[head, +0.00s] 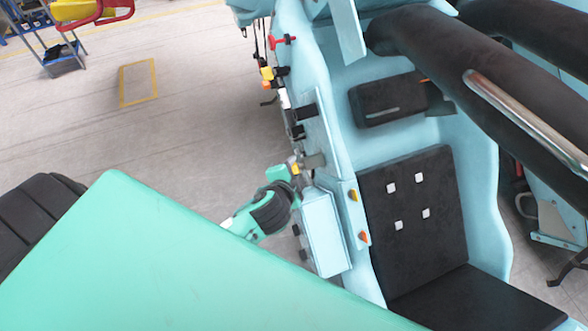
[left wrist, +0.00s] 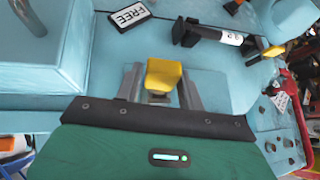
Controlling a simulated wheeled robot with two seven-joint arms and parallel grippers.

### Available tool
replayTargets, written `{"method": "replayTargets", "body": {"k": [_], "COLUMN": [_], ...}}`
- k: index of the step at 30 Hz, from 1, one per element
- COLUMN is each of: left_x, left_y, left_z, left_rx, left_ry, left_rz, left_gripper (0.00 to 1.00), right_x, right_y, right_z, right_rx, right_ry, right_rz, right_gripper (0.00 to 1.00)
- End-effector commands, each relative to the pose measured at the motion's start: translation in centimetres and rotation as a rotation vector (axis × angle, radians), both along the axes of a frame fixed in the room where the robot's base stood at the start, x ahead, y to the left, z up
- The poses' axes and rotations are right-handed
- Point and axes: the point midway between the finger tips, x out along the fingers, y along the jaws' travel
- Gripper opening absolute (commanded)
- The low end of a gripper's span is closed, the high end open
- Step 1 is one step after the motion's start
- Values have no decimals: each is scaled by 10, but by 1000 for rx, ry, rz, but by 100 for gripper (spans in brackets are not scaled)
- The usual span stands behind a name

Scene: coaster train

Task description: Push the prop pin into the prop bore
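My left gripper (head: 302,165) is at the side of the pale blue train car (head: 335,130) in the head view. In the left wrist view, the two grey fingers of my left gripper (left wrist: 161,92) stand close on both sides of a yellow block on a short stem, apparently the prop pin (left wrist: 163,73), and look shut on it. The block is centred between the fingers; its far end is hidden. I cannot pick out the prop bore with certainty. My right gripper is in neither view.
In the head view, a red handle (head: 284,40) and several small fittings line the car's side. A black seat (head: 410,215) is to the right. Open floor (head: 200,115) is left.

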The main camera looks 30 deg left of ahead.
Motion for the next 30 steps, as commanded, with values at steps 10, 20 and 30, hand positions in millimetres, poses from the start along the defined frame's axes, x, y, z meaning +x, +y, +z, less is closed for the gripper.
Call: {"method": "replayTargets", "body": {"k": [10, 20, 30], "left_x": [0, -8, -18], "left_y": [0, 6, 16], "left_z": [0, -1, 0], "left_rx": [0, 1, 1], "left_ry": [0, 2, 0], "left_rz": [0, 0, 0], "left_gripper": [3, 3, 3], "right_x": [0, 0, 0], "right_y": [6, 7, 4], "right_z": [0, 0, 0], "right_rx": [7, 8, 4], "right_ry": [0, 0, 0], "right_rz": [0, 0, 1], "right_gripper": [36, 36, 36]}}
